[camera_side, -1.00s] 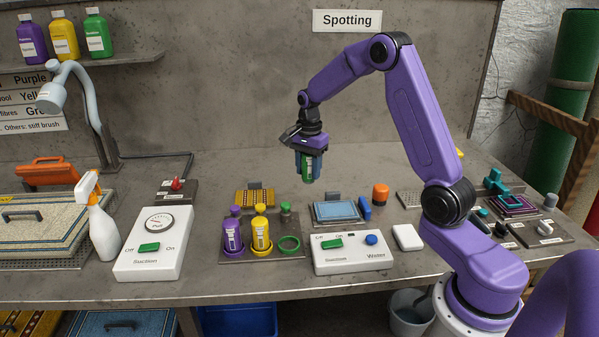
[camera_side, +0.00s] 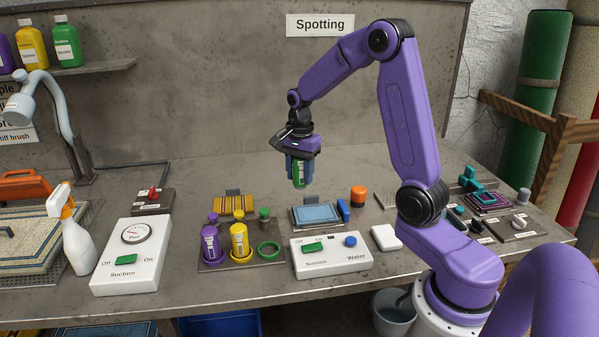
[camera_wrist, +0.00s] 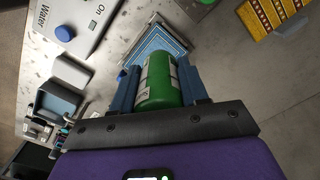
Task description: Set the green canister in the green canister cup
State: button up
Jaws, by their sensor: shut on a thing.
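The green canister (camera_side: 299,175) is held upright in the air above the bench, with a white label on its side. My gripper (camera_side: 299,178) is shut on it, with blue fingers on either side. In the wrist view the canister (camera_wrist: 158,82) fills the space between the fingers. The green canister cup (camera_side: 269,250) is an empty green ring at the right end of the cup tray, below and left of my gripper. The wrist view does not show the cup.
A purple canister (camera_side: 211,242) and a yellow canister (camera_side: 239,241) stand in cups left of the green cup. A green-topped post (camera_side: 265,214) stands just behind it. The water switch box (camera_side: 331,256) is close on its right.

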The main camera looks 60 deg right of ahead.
jog(key=a+f+n, duration=0.3)
jog(key=a, duration=0.4)
jog(key=a+f+n, duration=0.2)
jog(key=a+n, duration=0.1)
jog(key=a, duration=0.4)
jog(key=shift+s+a+f, duration=0.1)
jog(key=shift+a+f, duration=0.05)
jog(key=shift+f, duration=1.3)
jog(key=shift+s+a+f, duration=0.1)
jog(key=shift+a+f, duration=0.05)
jog(key=shift+f, duration=1.3)
jog(key=shift+f, duration=0.65)
jog(key=o, duration=1.1)
jog(key=shift+c, duration=0.2)
notch_tip(320, 180, up, 18)
jog(key=shift+f, duration=0.25)
